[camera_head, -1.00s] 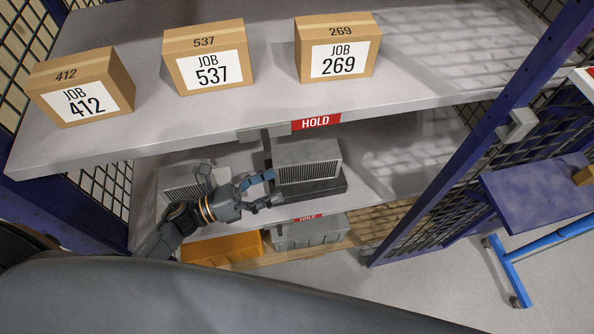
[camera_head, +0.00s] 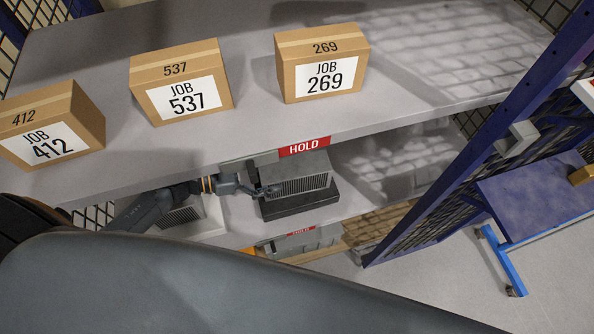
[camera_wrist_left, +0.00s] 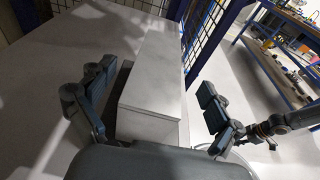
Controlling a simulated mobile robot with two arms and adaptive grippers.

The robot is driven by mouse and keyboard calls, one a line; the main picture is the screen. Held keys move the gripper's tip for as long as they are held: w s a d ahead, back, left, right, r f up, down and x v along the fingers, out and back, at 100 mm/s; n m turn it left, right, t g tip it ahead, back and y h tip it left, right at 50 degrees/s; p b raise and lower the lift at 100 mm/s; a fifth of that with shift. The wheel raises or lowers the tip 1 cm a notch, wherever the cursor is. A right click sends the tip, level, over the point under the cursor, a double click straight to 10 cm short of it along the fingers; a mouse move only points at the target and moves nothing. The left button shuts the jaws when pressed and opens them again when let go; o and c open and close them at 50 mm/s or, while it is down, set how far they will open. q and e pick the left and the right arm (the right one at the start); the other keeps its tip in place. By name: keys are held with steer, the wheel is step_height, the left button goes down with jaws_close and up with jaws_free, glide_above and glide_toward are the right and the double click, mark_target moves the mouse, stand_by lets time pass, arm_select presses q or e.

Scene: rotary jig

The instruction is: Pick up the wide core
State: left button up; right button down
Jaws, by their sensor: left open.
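A grey core with a finned front (camera_head: 305,180), which I take as the wide core, sits on a dark base (camera_head: 300,204) on the lower shelf. My left gripper (camera_head: 265,190) is at its left end in the head view. In the left wrist view the open left gripper (camera_wrist_left: 155,95) has one finger on each side of a long pale grey block (camera_wrist_left: 150,85). A gap shows beside the right finger; whether the left finger touches the block I cannot tell. A second finned core (camera_head: 180,218) stands further left, partly hidden by my arm. My right gripper is not in view.
The upper shelf (camera_head: 420,75) with a red HOLD label (camera_head: 304,147) overhangs the core. It carries boxes 412 (camera_head: 50,125), 537 (camera_head: 180,82) and 269 (camera_head: 322,62). A grey bin (camera_head: 305,243) is below. A blue post (camera_head: 470,150) stands right.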

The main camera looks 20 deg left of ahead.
mark_target(291, 167)
arm_select(q)
steer(key=x, duration=0.1)
steer(key=p+x, duration=0.1)
steer(key=x, duration=0.3)
steer(key=shift+f, duration=0.3)
jaws_close()
steer(key=shift+r, duration=0.1)
